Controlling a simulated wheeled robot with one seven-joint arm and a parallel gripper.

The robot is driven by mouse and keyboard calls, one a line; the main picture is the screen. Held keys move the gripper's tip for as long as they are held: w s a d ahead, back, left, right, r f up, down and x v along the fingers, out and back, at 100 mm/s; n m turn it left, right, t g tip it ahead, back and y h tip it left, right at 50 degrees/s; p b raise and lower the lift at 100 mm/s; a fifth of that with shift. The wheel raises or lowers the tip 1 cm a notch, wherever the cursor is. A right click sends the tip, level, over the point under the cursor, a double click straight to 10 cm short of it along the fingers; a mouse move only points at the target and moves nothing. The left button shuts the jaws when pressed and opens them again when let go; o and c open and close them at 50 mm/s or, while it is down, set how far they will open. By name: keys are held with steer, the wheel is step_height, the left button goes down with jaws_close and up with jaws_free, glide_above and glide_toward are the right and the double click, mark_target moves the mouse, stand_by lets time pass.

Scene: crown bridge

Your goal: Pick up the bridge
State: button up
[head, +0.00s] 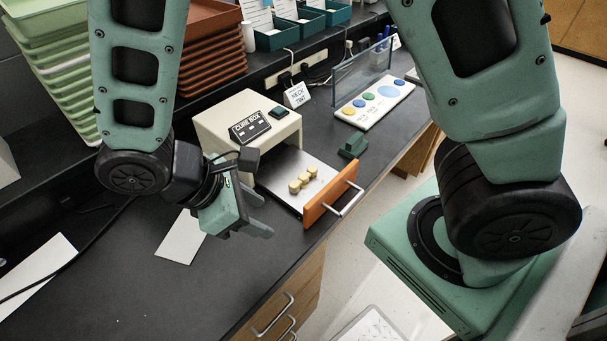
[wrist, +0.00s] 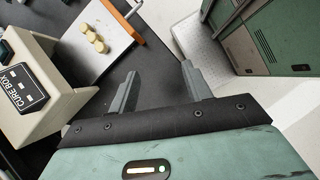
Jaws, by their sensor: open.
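The bridge (head: 303,181) is a small cream-yellow piece of several joined rounded lobes. It lies on the pale tray (head: 287,165) of the drawer pulled out from the cure box. It also shows in the wrist view (wrist: 94,38), up and left of my fingers. My gripper (head: 262,214) is open and empty, left of the drawer and nearer the counter's front in the head view. In the wrist view my gripper's two fingers (wrist: 160,73) stand apart with nothing between them. The bridge is clear of my gripper and not hidden.
The beige cure box (head: 243,112) stands behind the drawer. The drawer's orange front (head: 331,195) with a metal handle is near the counter edge. A green block (head: 354,145), a colour-spot board (head: 375,103) and stacked trays (head: 197,50) stand around. The counter's front left is mostly clear.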

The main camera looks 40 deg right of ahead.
steer(key=w+d+f+n+t+h+p, duration=0.1)
steer(key=w+f+n+t+h, duration=0.3)
steer(key=w+f+n+h, duration=0.25)
steer(key=p, duration=0.2)
glide_toward(300, 179)
steer(key=d, duration=0.1)
steer(key=d+f, duration=0.1)
steer(key=d, duration=0.1)
steer(key=shift+s+f+m+t+h, duration=0.2)
steer(key=shift+m+t+h, duration=0.05)
steer(key=shift+t, duration=0.05)
steer(key=shift+w+p+x, duration=0.15)
steer(key=shift+p+x, duration=0.4)
steer(key=shift+x, duration=0.95)
steer(key=shift+w+p+x, duration=0.1)
steer(key=shift+p+x, duration=0.45)
steer(key=shift+x, duration=0.95)
steer(key=shift+a+f, duration=0.1)
steer(key=shift+f, duration=0.05)
jaws_close()
